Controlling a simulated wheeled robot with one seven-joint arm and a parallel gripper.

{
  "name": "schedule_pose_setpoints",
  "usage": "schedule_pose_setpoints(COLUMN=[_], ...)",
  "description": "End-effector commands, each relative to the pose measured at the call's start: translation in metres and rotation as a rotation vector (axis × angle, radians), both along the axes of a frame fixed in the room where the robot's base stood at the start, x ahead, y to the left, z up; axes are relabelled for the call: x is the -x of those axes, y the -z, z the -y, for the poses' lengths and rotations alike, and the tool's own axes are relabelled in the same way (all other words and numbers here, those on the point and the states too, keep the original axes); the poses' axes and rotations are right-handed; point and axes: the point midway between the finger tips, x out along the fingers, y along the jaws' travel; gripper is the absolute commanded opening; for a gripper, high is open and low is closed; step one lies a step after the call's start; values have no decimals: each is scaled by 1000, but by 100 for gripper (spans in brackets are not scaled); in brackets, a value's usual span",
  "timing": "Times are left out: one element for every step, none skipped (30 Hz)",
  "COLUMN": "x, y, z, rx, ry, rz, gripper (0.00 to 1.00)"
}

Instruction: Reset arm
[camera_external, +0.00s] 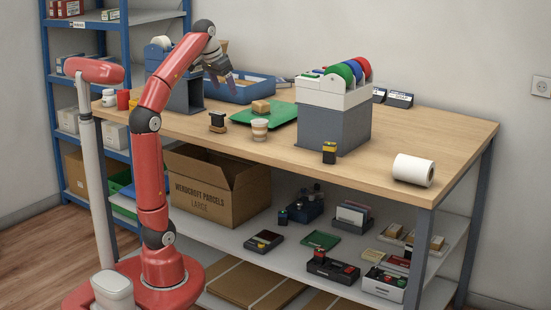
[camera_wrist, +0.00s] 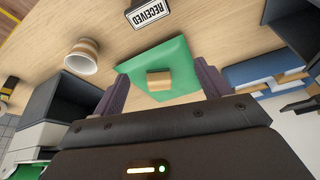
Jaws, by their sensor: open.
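My red arm is raised over the left part of the counter. My gripper (camera_external: 224,84) hangs in the air above the counter's back left, pointing down and to the right. In the wrist view my gripper (camera_wrist: 160,72) has its two dark fingers spread apart with nothing held between them.
A paper cup (camera_external: 259,130) and a stamp (camera_external: 217,122) stand before the tray. A grey dispenser with coloured rolls (camera_external: 333,127) stands right of it. A blue tray (camera_external: 240,93) lies behind. A white roll (camera_external: 413,170) lies near the right front. Blue shelving (camera_external: 47,100) stands left.

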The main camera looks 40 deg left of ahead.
Motion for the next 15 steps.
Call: schedule_pose_setpoints(x=[24,37,52,65,76,92,103,114,127,136,143,151,156,160,163], y=[14,22,34,44,54,69,80,92,108,120,133,151,165,180,199], z=[-6,-8,-12,-15,-18,-21,-24,-26,-29,-31,-32,-33,-33,-32,-31], rx=[-13,-23,-40,-52,-66,-87,-103,-119,-141,-154,-162,-166,-162,-154,-137], ry=[-25,-40,-61,-76,-91,-109,-123,-135,-151,-164,-176,-195,-211,-228,-250], rz=[1,2,4,4,6,10,12,16,20,24,27,30,35,38,40], gripper=[76,76,76,76,76,76,76,76,76,76,76,76,76,76,76])
